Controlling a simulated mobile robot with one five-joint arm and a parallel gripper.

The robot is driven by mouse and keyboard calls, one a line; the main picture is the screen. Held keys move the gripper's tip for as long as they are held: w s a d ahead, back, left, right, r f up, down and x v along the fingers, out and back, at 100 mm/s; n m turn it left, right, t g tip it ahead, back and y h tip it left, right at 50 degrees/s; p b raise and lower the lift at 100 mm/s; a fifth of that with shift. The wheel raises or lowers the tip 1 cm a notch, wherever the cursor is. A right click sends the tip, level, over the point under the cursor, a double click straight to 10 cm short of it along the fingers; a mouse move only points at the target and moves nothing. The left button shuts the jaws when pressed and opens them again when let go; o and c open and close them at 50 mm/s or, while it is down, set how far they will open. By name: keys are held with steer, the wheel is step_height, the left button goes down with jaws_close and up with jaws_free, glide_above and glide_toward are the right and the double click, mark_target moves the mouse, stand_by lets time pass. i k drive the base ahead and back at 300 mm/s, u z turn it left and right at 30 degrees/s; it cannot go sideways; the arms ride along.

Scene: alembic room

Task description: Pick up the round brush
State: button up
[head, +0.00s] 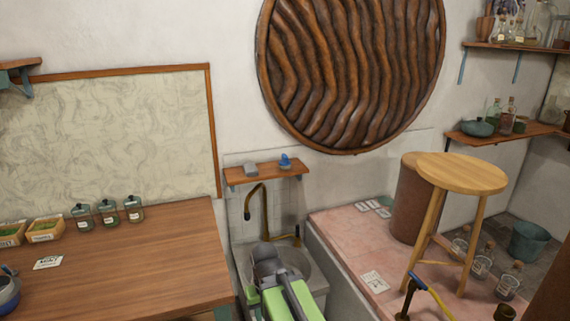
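A small blue object (286,161) with a rounded base and a knob-like top sits at the right part of a small wooden wall shelf (262,175) above the sink. It looks like the round brush, but it is too small to be sure. A grey block-like item (250,169) lies to its left on the same shelf. My green and grey arm reaches up from the bottom edge, in front of the sink. The grey end with my gripper (266,254) is below the shelf and apart from the blue object. Its fingers are not clear.
A tall curved faucet (249,203) rises from the sink (293,262) between my arm and the shelf. A wooden table (130,262) with jars stands left. A pink-topped ledge (340,238) and a wooden stool (460,174) are on the right.

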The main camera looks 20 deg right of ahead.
mark_target(284, 163)
steer(key=z, duration=0.65)
steer(key=i, duration=1.7)
steer(key=u, duration=0.1)
